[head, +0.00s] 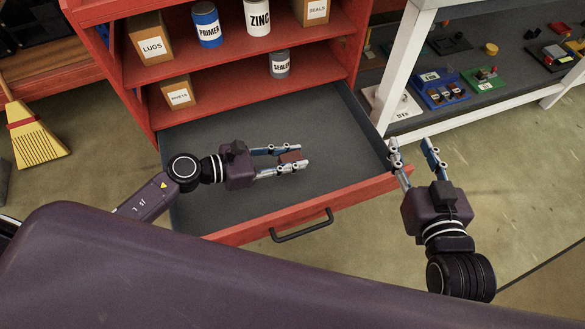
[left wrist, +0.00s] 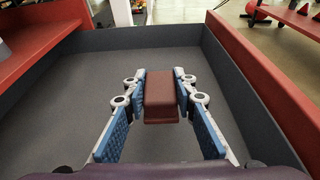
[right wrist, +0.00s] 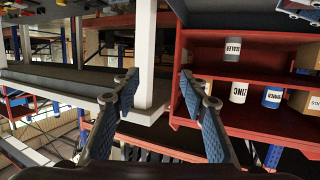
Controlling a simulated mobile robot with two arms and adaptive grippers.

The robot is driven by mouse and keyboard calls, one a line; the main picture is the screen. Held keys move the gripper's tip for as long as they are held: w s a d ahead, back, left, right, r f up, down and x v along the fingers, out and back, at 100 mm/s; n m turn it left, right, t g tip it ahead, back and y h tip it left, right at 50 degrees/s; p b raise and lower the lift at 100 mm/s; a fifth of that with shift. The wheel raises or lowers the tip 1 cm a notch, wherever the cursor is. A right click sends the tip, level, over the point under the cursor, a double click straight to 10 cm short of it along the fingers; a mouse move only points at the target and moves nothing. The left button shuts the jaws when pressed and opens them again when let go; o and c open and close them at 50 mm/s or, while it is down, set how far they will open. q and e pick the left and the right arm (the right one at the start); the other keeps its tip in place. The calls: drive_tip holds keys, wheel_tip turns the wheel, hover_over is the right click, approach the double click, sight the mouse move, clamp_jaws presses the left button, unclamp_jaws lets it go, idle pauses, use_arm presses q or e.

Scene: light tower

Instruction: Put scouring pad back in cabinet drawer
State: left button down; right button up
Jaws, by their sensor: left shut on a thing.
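The scouring pad (head: 291,157) is a small reddish-brown block. My left gripper (head: 288,160) is shut on it, above the open cabinet drawer (head: 330,125). In the left wrist view the pad (left wrist: 161,97) sits between the two fingertips, with the grey drawer floor (left wrist: 75,110) below. I cannot tell whether the pad touches the floor. The drawer is pulled out, and its floor looks bare. Its red front has a dark handle (head: 302,226). My right gripper (head: 412,150) is open and empty by the drawer's right front corner; its fingers also show apart in the right wrist view (right wrist: 157,85).
The red cabinet shelves (head: 225,67) above the drawer hold labelled cans and boxes, including a zinc can (head: 257,17) and a sealer can (head: 279,65). A white-framed rack (head: 405,60) stands at the right. A broom (head: 37,135) stands at the left.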

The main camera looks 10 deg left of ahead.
sight(293, 173)
use_arm(q)
drive_tip(key=shift+f, duration=0.55)
wheel_tip(293, 173, down, 4)
drive_tip(key=shift+r+b, duration=0.15)
drive_tip(key=shift+b, duration=0.85)
use_arm(e)
wheel_tip(293, 173, up, 11)
drive_tip(key=a+t+y, duration=0.1)
drive_tip(key=t+y, duration=0.1)
drive_tip(key=t, duration=0.3)
drive_tip(key=shift+w+a+r+t, duration=0.15)
drive_tip(key=shift+w+a+t, duration=0.15)
drive_tip(key=shift+t, duration=0.1)
drive_tip(key=shift+s+r, duration=0.1)
use_arm(q)
drive_tip(key=c, duration=1.6)
unclamp_jaws()
use_arm(e)
drive_tip(key=shift+s+r+t, duration=0.15)
drive_tip(key=shift+r+t, duration=0.25)
drive_tip(key=shift+r, duration=0.25)
